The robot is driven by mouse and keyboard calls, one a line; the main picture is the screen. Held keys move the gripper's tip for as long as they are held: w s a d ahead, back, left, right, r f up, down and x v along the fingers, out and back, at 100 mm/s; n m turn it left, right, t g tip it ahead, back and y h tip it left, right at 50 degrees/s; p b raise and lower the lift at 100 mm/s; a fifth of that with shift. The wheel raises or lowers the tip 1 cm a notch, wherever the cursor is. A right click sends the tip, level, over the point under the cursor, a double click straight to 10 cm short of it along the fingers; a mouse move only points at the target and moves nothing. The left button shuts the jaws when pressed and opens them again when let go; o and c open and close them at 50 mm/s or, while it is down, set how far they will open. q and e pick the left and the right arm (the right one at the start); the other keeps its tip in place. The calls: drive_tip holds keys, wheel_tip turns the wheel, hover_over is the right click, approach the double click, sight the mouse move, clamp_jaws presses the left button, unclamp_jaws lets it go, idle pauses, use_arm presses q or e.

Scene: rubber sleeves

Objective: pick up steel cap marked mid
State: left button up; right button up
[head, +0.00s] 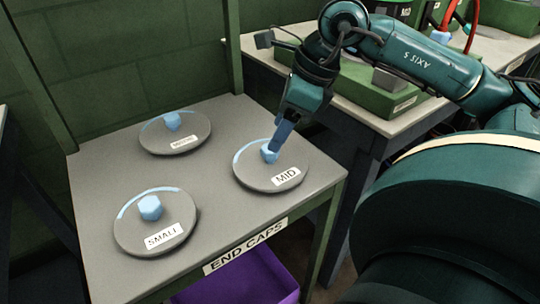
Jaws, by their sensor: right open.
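The steel cap marked MID (258,180) lies flat on the right part of the table marked END CAPS (215,215). It is a round grey disc with a light blue knob (267,156) at its middle and a light blue arc at its rim. My right gripper (276,145) reaches down from above, its fingertips at the knob. It is open; the fingers partly hide the knob, and I cannot tell whether they touch it. My left gripper is not in view.
Two similar caps lie on the same table: one marked SMALL (130,236) at the front left, another (190,134) at the back. A purple bin (240,286) is below. A green block (400,102) stands on the bench behind right.

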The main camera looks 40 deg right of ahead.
sight(270, 159)
drive_tip(key=x, duration=0.3)
drive_tip(key=shift+d+f, duration=0.3)
drive_tip(key=shift+f, duration=0.05)
drive_tip(key=shift+x, duration=0.85)
drive_tip(key=shift+c, duration=0.5)
clamp_jaws()
